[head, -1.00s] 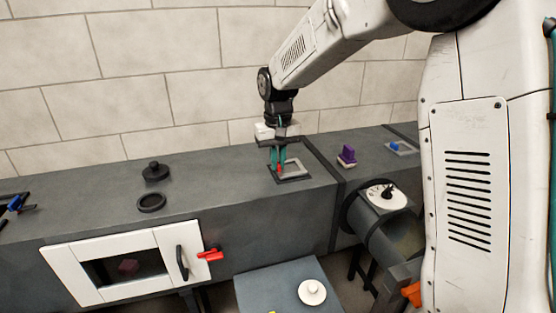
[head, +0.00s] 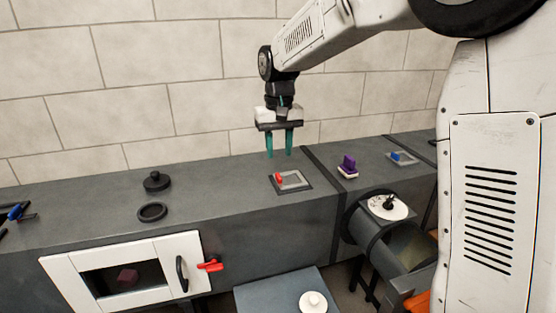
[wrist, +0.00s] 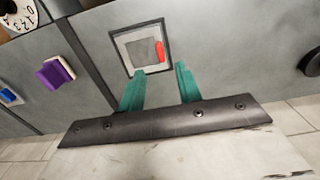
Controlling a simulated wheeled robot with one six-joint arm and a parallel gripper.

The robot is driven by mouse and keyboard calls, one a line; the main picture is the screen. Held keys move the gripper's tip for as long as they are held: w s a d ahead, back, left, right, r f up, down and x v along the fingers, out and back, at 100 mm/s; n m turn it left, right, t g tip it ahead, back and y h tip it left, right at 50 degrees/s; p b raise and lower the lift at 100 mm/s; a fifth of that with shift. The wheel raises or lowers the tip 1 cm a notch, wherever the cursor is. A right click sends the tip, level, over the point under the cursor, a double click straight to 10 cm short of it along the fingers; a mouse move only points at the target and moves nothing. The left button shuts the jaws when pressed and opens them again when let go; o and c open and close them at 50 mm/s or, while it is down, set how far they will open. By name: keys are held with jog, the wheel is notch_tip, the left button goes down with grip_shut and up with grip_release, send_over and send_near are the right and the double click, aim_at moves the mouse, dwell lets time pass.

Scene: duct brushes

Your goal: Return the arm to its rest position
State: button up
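My gripper (head: 280,154) has two teal fingers. They are apart with nothing between them. It points down and hangs above the grey counter (head: 230,185). Below it, a square grey frame (head: 297,184) with a small red piece (head: 278,178) at its left side lies on the counter. In the wrist view the gripper (wrist: 158,82) shows open, with the frame (wrist: 120,50) and the red piece (wrist: 160,51) beyond the fingertips, clear of them.
A purple-topped brush (head: 347,165) and a blue piece in a tray (head: 405,158) lie to the right. A duct with a dial (head: 380,208) stands at front right. A black knobbed lid (head: 157,181) and black ring (head: 152,212) lie left. A white door with red latch (head: 210,264) is below.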

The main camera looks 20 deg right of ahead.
jog(key=shift+s+r, duration=0.15)
jog(key=shift+g, duration=0.5)
jog(key=s, duration=0.1)
jog(key=s+f, duration=0.1)
jog(key=s, duration=0.2)
jog(key=shift+s+d+f, duration=0.2)
jog(key=shift+d+f, duration=0.15)
jog(key=shift+d, duration=0.05)
jog(key=s+d+t, duration=0.1)
jog(key=s+d, duration=0.1)
jog(key=s, duration=1.3)
jog(key=s+d+r+t, duration=0.1)
jog(key=s+d, duration=0.2)
jog(key=s, duration=1.3)
jog(key=shift+d+r, duration=0.3)
